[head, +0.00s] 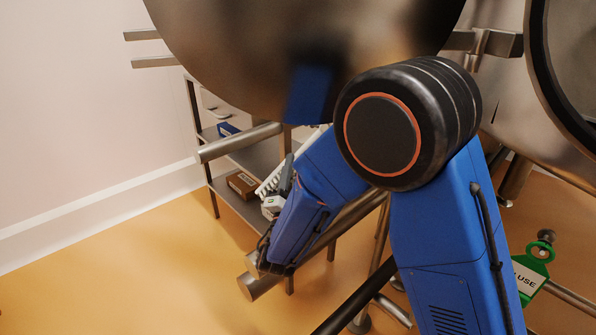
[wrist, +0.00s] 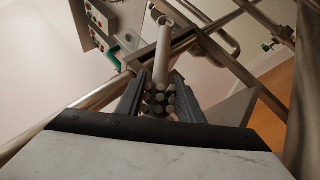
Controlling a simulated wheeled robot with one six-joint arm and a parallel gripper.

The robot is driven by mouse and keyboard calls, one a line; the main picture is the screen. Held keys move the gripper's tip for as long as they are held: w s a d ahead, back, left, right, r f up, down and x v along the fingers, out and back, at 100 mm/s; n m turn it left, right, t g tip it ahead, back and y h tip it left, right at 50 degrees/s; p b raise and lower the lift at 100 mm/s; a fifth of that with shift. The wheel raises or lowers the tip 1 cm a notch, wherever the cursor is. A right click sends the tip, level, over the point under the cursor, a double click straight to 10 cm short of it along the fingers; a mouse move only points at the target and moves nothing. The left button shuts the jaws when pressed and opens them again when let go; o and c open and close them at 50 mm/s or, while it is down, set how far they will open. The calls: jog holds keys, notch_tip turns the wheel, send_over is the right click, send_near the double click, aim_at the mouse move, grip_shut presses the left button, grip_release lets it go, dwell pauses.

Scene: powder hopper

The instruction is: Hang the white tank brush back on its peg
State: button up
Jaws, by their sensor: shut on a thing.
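The white brush (head: 268,187) shows in the head view as a pale toothed strip beside my gripper (head: 284,180), partly hidden by my blue arm. In the wrist view, my gripper (wrist: 159,88) has its two dark fingers closed around the brush (wrist: 161,66). Several round, pale-tipped tufts lie between the fingers, and a pale shaft extends away from them. The brush is held in the air. I cannot make out its peg in either view.
A large steel vessel (head: 270,50) hangs above my arm. Steel pipes (head: 240,142) run close to my gripper. A shelf holds a brown box (head: 241,184). A button panel (wrist: 97,24) shows in the wrist view. Floor at left is clear.

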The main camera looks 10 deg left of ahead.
jog(key=shift+w+a+f, duration=0.15)
jog(key=shift+w+a, duration=0.85)
jog(key=shift+a, duration=0.3)
jog(key=shift+w+a+f, duration=0.4)
jog(key=shift+w+a, duration=0.05)
jog(key=shift+a, duration=0.15)
jog(key=o, duration=1.3)
jog(key=shift+o, duration=0.2)
jog(key=shift+f, duration=0.1)
jog(key=v, duration=1.7)
jog(key=shift+s, duration=0.2)
